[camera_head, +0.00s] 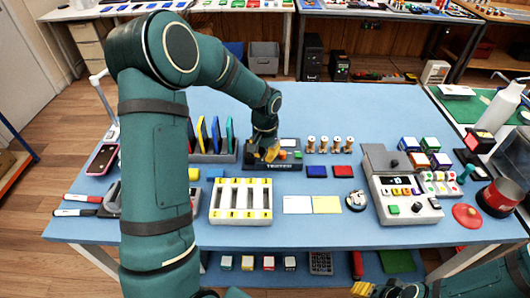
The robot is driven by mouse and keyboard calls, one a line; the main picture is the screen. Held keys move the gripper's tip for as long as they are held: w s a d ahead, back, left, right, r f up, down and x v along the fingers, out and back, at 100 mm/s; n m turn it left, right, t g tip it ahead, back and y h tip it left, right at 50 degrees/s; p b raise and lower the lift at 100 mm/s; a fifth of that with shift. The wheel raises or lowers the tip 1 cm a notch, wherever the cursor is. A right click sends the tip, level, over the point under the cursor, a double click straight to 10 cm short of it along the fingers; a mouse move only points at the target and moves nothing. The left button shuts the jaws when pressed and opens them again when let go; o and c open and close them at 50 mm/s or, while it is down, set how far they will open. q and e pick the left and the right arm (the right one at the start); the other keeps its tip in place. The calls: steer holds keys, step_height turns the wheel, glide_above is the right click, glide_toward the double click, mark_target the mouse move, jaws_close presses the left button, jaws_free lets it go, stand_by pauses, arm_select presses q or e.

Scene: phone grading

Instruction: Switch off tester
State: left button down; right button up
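A low dark box (290,166) with a pale label on its front edge, apparently the tester, lies near the middle of the blue table. Small orange and green parts show on its top, beside my gripper. My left gripper (270,154) points down over the left part of this box, its yellow fingertips at or just above the top. The gripper and arm hide part of the box, and I cannot tell whether the fingers touch it or are parted. My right gripper (364,289) is low at the bottom edge, away from the table top; its finger opening is unclear.
A grey console (401,208) with buttons stands at the right. A white slotted tray (240,214) with yellow marks is in front of the box. The table's back is clear.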

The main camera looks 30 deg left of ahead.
arm_select(q)
steer(key=shift+r+p, duration=1.95)
steer(key=shift+r, duration=1.05)
